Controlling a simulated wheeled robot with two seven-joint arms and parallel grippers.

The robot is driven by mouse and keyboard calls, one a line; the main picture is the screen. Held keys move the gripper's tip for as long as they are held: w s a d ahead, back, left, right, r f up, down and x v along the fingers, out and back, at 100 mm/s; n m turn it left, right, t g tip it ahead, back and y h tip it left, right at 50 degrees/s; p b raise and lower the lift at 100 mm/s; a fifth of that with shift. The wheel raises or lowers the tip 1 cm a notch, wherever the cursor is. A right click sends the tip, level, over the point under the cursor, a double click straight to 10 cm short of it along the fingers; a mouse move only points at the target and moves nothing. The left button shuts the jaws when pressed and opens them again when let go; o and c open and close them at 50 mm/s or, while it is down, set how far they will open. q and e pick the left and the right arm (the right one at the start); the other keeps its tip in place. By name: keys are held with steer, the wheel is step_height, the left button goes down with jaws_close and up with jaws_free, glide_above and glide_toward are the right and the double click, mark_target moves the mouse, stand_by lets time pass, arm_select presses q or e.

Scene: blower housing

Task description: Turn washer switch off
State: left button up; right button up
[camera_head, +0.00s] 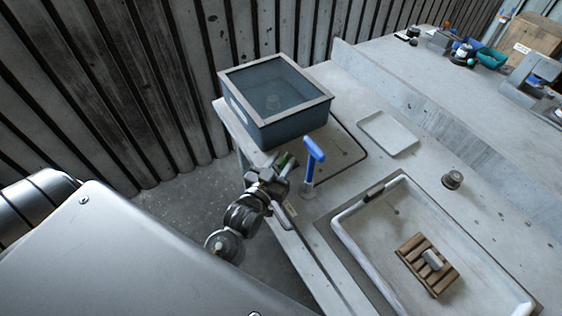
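A blue-grey box with a clear lid (275,88), which may be the washer, stands at the bench's back left corner. Something round shows dimly through its lid. No part is clearly marked as the washer switch. My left gripper (284,165) is at the bench's left edge, just in front of the box. A small green patch shows at its tip; I cannot tell whether it belongs to the gripper or to a thing behind it. The fingers are too small and dark to tell open from shut. A blue-handled upright thing (314,150) stands just right of the gripper. My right gripper is out of view.
A sink basin (365,215) holds a slatted wooden rack (414,252) with a pale block (432,259). A ribbed wall rises behind.

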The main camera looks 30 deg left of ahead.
arm_select(q)
steer(key=s+b, duration=0.2)
steer(key=s, duration=0.9)
stand_by(0.3)
